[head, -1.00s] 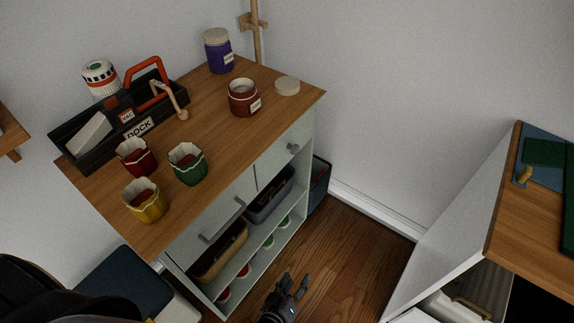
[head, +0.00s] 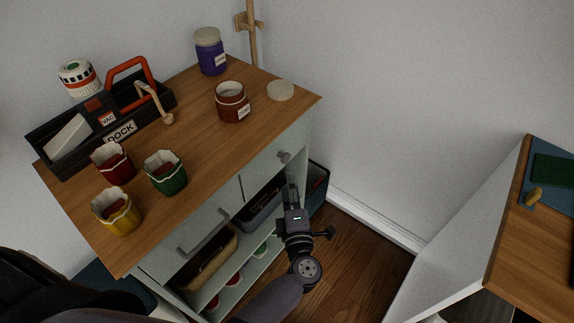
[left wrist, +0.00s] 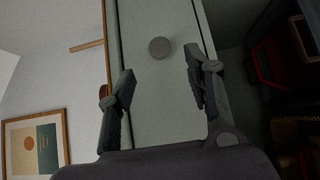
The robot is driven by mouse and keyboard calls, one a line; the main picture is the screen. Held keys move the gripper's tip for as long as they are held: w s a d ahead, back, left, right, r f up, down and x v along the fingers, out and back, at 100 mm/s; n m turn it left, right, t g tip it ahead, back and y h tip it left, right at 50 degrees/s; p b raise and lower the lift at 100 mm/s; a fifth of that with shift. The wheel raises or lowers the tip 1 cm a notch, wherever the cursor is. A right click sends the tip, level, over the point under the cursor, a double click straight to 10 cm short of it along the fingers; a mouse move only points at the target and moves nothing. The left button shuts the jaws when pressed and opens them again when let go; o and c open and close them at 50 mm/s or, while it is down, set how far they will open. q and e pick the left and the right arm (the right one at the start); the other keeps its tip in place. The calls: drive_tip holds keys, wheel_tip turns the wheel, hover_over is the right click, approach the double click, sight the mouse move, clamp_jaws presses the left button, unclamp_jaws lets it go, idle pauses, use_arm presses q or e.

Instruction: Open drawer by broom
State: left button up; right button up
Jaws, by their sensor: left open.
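The drawer (head: 262,172) on the right of the cabinet front, on the side of the broom, is pale green and looks shut. Its round grey knob (head: 284,156) also shows in the left wrist view (left wrist: 160,47). The broom shows only as a wooden pole (head: 253,42) in a wall bracket behind the cabinet. My left gripper (head: 290,184) is just below and in front of the knob. In the left wrist view it is open (left wrist: 160,68), with the knob lying ahead between its fingers, not gripped. My right gripper is not in view.
A second drawer with a bar handle (head: 205,232) is to the left. Baskets and cups fill the shelves below. A toolbox (head: 98,128), jars and several ruffled cups stand on the wooden top (head: 190,110). A white desk unit (head: 455,235) stands right, with open floor between.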

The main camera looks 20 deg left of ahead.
sight(286, 161)
use_arm(q)
drive_tip(key=b+x, duration=0.1)
drive_tip(key=x, duration=0.6)
drive_tip(key=shift+w+a, duration=0.2)
drive_tip(key=shift+w, duration=0.05)
drive_tip(key=shift+c, duration=0.2)
clamp_jaws()
idle(0.4)
